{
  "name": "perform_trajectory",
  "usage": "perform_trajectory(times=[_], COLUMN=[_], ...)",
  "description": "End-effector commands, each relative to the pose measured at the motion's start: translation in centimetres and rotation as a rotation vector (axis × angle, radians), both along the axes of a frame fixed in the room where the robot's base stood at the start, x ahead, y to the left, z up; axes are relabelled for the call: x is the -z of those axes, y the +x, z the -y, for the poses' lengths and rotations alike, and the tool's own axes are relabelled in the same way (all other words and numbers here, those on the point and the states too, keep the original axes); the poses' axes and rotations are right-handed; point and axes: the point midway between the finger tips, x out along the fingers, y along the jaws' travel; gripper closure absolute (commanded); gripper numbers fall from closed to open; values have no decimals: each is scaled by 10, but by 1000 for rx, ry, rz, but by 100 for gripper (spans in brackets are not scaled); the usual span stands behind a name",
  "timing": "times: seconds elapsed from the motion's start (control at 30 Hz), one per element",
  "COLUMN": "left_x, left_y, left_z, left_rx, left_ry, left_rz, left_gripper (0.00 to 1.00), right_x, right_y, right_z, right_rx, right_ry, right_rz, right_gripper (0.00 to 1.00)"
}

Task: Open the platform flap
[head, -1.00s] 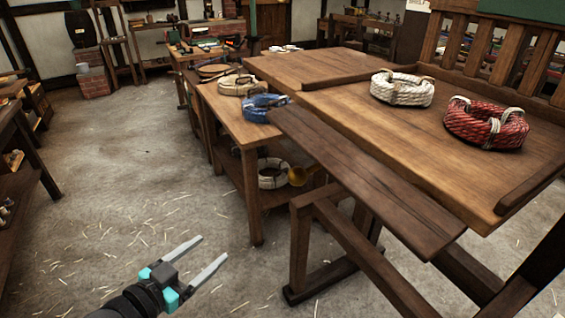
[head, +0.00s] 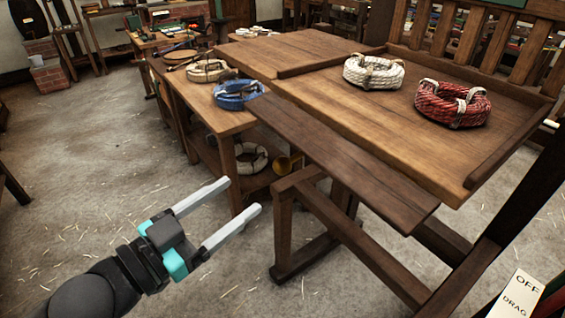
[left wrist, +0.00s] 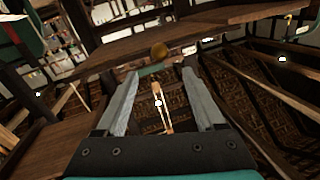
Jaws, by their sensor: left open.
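The platform (head: 320,106) is a wide brown wooden deck on the right in the head view. The flap (head: 340,160) is a darker long board along its near edge, a little below the deck surface. My left gripper (head: 238,197) is open and empty, to the left of the flap and apart from it. In the left wrist view both fingers (left wrist: 160,78) are spread with nothing between them, and a dark wooden board (left wrist: 150,40) crosses above them. My right gripper is not in view.
A white rope coil (head: 372,73) and a red one (head: 452,104) lie on the platform. A blue coil (head: 239,95) and a cream coil (head: 213,71) sit on the side table (head: 205,103). Wooden legs (head: 283,240) stand under the flap. Floor is open at left.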

Motion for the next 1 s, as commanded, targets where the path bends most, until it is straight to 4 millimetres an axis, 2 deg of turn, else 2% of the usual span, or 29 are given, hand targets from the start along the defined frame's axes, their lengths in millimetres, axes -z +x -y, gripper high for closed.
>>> perform_trajectory(times=[0.8, 1.0], left_x=[-1, -1], left_y=[76, 88], left_z=[67, 77], left_rx=[0, 1], left_ry=[-1, 0], left_rz=[2, 1], left_gripper=[29, 29], right_x=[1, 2], right_y=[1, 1], right_z=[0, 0], right_rx=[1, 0], right_ry=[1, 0], right_rz=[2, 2], right_gripper=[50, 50])
